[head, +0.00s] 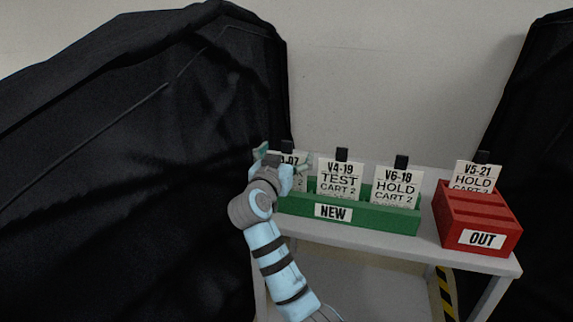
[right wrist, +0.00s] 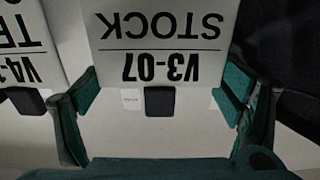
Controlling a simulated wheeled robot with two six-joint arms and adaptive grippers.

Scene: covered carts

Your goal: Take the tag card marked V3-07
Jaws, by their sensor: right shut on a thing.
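The tag card marked V3-07 (head: 292,160) stands at the left end of the green NEW rack, mostly hidden behind my right gripper (head: 283,163) in the head view. In the right wrist view the card (right wrist: 160,32) appears upside down, reading STOCK and V3-07, with a black tab (right wrist: 160,101) at its top edge. My right gripper (right wrist: 162,98) is shut on the card, one finger at each side edge. Whether the card's lower end is still in its slot is hidden. My left gripper is not in view.
The green rack (head: 333,212) also holds cards V4-19 (head: 340,178) and V6-18 (head: 396,186). A red OUT rack (head: 481,239) with card V5-21 (head: 472,178) stands to the right on the grey table (head: 360,246). Black covers (head: 110,170) flank the table.

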